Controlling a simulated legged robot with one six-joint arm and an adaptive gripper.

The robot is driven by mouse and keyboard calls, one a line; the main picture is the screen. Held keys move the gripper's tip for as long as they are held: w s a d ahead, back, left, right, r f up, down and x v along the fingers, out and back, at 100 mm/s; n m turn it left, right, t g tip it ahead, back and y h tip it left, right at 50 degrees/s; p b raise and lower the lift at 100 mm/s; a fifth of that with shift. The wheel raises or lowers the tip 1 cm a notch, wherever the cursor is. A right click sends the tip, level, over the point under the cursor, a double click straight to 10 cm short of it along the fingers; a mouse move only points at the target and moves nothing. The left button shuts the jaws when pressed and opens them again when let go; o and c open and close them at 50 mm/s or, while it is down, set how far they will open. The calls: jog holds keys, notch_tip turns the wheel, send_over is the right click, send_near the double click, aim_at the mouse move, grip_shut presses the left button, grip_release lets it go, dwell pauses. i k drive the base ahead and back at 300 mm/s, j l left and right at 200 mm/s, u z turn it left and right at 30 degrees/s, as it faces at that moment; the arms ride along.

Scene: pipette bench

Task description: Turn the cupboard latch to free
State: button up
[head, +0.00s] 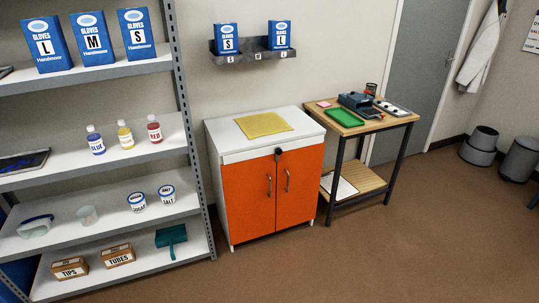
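The cupboard (245,190) stands against the wall in the middle of the head view. It has a white body and two orange doors, both closed, each with a vertical metal handle. The latch (278,152) is a small dark piece at the top edge of the doors, near where they meet. It is too small to tell which way it is turned. My gripper is not in view, and nothing touches the latch.
A yellow mat (263,124) lies on the cupboard top. A grey shelf unit (95,165) with boxes, bottles and jars stands to the left. A wooden side table (352,184) stands close on the right. The brown floor (350,260) in front is clear.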

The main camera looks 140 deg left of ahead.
aim_at(278, 150)
jog(key=u, duration=4.45)
jog(key=i+l+z, duration=0.2)
jog(key=i, duration=2.5)
jog(key=j, duration=0.15)
